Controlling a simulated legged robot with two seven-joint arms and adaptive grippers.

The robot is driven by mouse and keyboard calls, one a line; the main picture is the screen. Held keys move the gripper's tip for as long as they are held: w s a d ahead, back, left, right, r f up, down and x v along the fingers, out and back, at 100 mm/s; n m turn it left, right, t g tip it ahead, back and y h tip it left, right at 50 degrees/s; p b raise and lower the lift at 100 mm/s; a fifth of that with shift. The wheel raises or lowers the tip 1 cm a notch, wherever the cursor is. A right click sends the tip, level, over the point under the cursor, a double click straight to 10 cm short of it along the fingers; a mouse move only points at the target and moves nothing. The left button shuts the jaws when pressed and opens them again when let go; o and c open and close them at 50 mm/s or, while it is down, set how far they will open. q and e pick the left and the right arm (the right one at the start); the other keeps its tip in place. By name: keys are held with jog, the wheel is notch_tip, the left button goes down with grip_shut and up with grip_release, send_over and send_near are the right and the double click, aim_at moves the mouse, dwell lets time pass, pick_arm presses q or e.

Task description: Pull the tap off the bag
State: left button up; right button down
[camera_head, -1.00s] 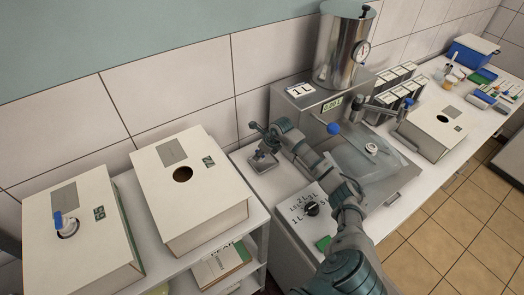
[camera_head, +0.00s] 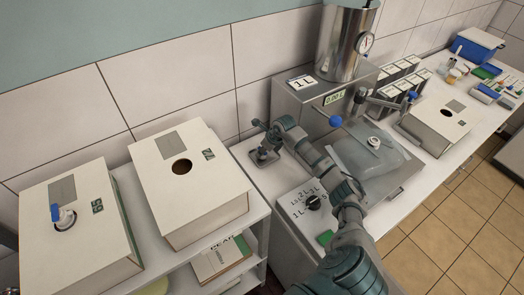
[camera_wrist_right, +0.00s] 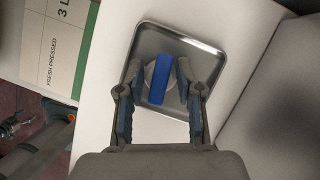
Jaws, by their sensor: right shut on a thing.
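My right gripper (camera_head: 265,147) reaches down at a small metal tray on the white counter. In the right wrist view its two fingers (camera_wrist_right: 158,68) are closed in on either side of a tap with a blue bar handle (camera_wrist_right: 157,84) and a grey round body. The tap is over or in the square metal tray (camera_wrist_right: 212,88); whether it touches the tray I cannot tell. A grey translucent bag (camera_head: 352,158) lies on the filling station with a white round spout (camera_head: 374,142) on top, apart from my gripper. My left gripper is out of view.
Two cartons stand at the left, one with a blue-handled tap (camera_head: 63,214), one with an open hole (camera_head: 181,166). The steel filling machine (camera_head: 300,105) with its tank stands behind the bag. Another carton (camera_head: 433,122) is to the right. My right arm crosses the counter.

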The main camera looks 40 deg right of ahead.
jog(key=shift+s+d+f, duration=0.1)
jog(key=shift+d+f, duration=0.2)
jog(key=shift+d, duration=0.25)
jog(key=shift+d+f, duration=0.25)
jog(key=shift+d, duration=0.25)
jog(key=c, duration=0.8)
grip_release()
jog(key=shift+a, duration=0.45)
jog(key=shift+o, duration=0.6)
jog(key=shift+a+r, duration=0.2)
jog(key=shift+a, duration=0.05)
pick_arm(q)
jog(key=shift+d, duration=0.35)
pick_arm(e)
jog(key=shift+r, duration=0.1)
